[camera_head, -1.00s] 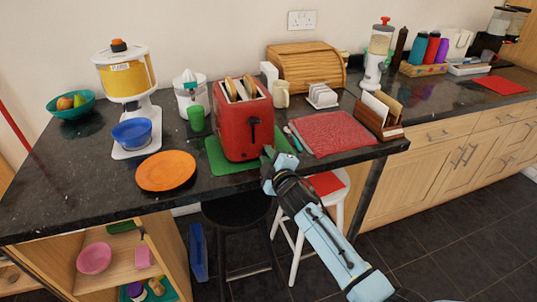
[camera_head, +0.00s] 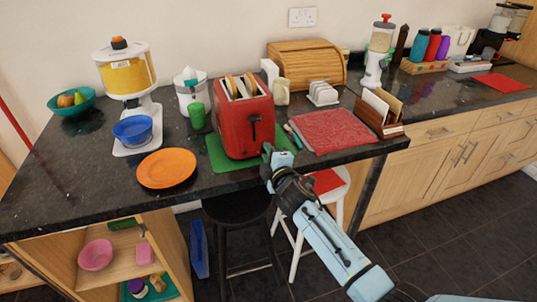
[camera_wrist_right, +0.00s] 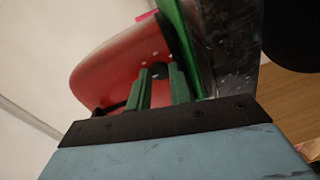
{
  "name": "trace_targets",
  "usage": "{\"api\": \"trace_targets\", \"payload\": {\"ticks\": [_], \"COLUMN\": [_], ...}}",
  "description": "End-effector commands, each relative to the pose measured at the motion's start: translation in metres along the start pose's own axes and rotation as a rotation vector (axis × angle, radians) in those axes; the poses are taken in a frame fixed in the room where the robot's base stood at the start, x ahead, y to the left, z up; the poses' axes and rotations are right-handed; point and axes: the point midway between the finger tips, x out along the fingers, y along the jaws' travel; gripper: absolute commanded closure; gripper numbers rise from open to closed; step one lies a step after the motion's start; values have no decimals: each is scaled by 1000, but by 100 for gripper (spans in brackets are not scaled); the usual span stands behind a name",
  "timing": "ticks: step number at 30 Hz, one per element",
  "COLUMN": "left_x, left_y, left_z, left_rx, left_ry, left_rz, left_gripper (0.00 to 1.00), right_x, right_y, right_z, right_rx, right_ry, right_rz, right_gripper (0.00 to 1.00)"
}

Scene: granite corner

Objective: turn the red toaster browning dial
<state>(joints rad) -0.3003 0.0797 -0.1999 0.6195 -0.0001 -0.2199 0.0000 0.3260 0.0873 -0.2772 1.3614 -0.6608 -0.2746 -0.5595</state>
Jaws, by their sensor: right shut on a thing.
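The red toaster (camera_head: 240,120) stands on a green mat (camera_head: 222,160) on the dark counter, with bread slices in its top slots and a black lever on its front. My right gripper (camera_head: 267,151) is at the lower right of the toaster's front. In the right wrist view the red toaster (camera_wrist_right: 112,72) fills the upper left. The black browning dial (camera_wrist_right: 158,70) sits low on its face, between the green fingertips of my right gripper (camera_wrist_right: 160,78), which is shut on it. The fingers partly hide the dial. My left gripper is not in view.
An orange plate (camera_head: 166,168) and a white juicer (camera_head: 192,90) are left of the toaster. A red cloth (camera_head: 333,131) and a wooden letter holder (camera_head: 379,112) are to the right. Stools (camera_head: 238,208) stand under the counter edge.

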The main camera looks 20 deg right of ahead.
Motion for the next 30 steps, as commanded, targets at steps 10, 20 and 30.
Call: {"api": "trace_targets", "payload": {"ticks": [10,20,30], "left_x": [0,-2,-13], "left_y": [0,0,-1], "left_z": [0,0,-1], "left_rx": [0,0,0], "left_ry": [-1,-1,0], "left_rz": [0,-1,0], "left_gripper": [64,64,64], "right_x": [0,-8,-70], "right_y": [0,0,0], "right_z": [0,1,0], "right_rx": [0,0,0], "right_ry": [0,-1,1], "right_rz": [1,-1,-1], "right_gripper": [57,57,57]}}
